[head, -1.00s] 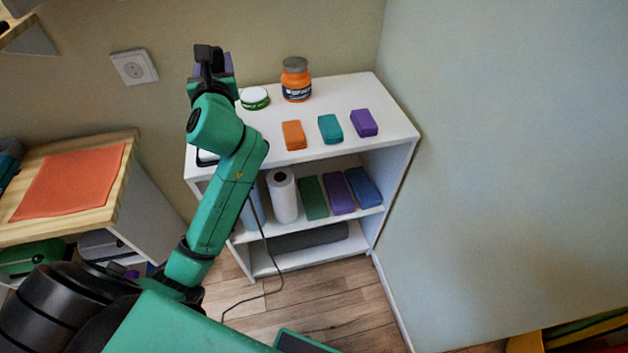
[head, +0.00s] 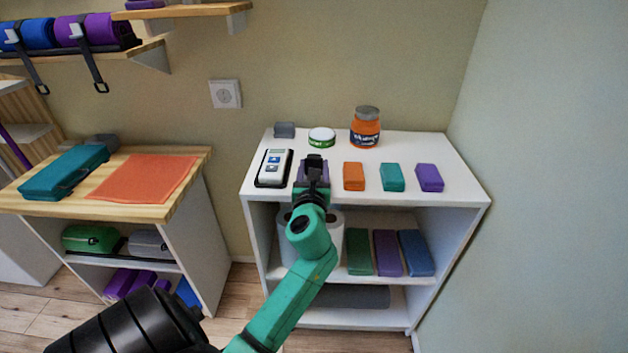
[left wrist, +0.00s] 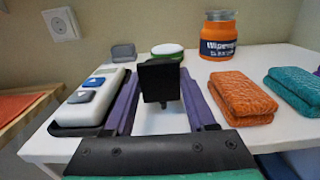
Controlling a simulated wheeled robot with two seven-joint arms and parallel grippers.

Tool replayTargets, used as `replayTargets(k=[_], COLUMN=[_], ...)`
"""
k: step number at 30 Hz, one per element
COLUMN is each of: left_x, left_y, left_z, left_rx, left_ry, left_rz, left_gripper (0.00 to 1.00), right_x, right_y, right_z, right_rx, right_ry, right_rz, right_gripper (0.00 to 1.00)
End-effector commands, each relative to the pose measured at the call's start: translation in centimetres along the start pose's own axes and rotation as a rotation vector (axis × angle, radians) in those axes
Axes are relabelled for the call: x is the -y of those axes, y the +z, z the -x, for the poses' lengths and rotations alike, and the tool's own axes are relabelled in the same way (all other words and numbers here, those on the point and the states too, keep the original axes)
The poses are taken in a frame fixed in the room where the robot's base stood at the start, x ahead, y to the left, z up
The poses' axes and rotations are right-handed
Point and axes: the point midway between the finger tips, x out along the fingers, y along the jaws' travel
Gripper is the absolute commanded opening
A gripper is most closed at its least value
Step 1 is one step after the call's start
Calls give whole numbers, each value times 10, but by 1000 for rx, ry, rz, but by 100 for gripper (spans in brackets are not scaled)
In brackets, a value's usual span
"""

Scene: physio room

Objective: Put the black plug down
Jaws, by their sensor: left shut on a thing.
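The black plug (left wrist: 160,80) is held between the purple fingers of my left gripper (left wrist: 158,101) in the left wrist view. In the head view the left gripper (head: 313,174) is at the front of the white shelf unit's top (head: 335,192), between a white handheld device (head: 275,166) and an orange block (head: 354,176). The plug also shows there as a dark shape (head: 314,163). I cannot tell whether the plug touches the top. My right gripper is not in view.
A grey block (head: 284,130), a green-and-white tin (head: 322,137) and an orange jar (head: 366,128) stand along the back. Teal (head: 392,177) and purple (head: 429,178) blocks lie to the right. A wall socket (head: 225,94) is behind. Bare surface shows around the blocks.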

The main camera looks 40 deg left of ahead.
Motion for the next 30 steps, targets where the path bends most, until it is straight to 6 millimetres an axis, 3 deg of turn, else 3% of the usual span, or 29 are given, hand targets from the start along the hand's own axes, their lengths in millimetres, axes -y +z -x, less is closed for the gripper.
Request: replayTargets(k=[2, 24, 25, 27, 30], left_x=[0, 0, 0, 0, 0], left_y=[-15, -25, -25, -25, -25], left_z=[0, 0, 0, 0, 0], left_rx=[0, 2, 2, 2, 2], left_ry=[0, -1, -1, -1, -1], left_rz=[1, 2, 1, 1, 1], left_gripper=[0, 0, 68, 86, 86], right_x=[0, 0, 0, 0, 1], right_y=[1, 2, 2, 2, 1], right_z=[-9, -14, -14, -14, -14], right_rx=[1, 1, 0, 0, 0], right_ry=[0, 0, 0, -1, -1], right_rz=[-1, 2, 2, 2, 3], right_gripper=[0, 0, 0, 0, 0])
